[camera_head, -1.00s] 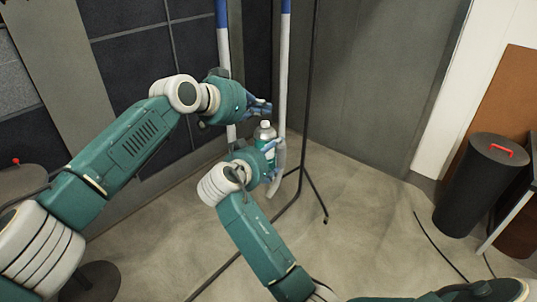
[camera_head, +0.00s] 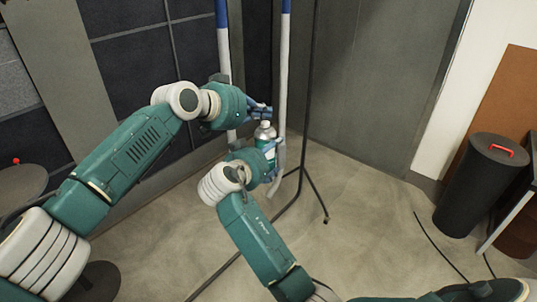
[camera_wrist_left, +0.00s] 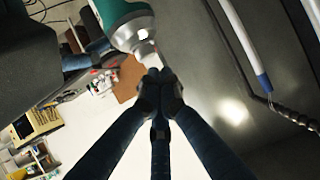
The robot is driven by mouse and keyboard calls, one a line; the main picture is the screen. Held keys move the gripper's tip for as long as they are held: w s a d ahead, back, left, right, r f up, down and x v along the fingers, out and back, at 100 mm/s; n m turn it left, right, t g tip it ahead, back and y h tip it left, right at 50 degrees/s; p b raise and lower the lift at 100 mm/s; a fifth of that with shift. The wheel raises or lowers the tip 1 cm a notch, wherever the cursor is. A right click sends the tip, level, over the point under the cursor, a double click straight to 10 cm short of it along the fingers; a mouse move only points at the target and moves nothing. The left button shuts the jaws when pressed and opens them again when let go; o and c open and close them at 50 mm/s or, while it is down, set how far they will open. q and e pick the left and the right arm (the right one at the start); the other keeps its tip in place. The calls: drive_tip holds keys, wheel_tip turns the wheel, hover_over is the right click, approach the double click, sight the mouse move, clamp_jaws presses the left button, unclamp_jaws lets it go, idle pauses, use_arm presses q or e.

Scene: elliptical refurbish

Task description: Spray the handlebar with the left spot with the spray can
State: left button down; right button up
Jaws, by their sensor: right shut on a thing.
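The spray can (camera_head: 264,137) is teal with a pale, grey-white top, held upright in the head view; its top also shows in the left wrist view (camera_wrist_left: 133,27). My right gripper (camera_head: 271,165) is shut around the can's body. My left gripper (camera_head: 262,110) is just above the can's top. In the left wrist view its fingertips (camera_wrist_left: 158,90) are drawn together at the can's nozzle end; whether they press it is unclear. Two white handlebar tubes with blue upper parts stand behind: a left one (camera_head: 223,42) and a right one (camera_head: 283,75). No spot on them is clear.
A thin black stand (camera_head: 310,90) rises just right of the tubes, its feet on the floor. A black bin with a red handle (camera_head: 478,187) stands at the right beside a table edge. Dark panels are at the back left. The floor between is mostly clear.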

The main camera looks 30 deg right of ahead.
use_arm(q)
drive_tip(key=shift+f, duration=0.15)
idle(0.4)
drive_tip(key=shift+f, duration=0.95)
drive_tip(key=shift+r, duration=2.65)
drive_tip(key=shift+a, duration=0.1)
drive_tip(key=v, duration=1.1)
drive_tip(key=shift+s+a+r, duration=0.2)
drive_tip(key=shift+a, duration=0.15)
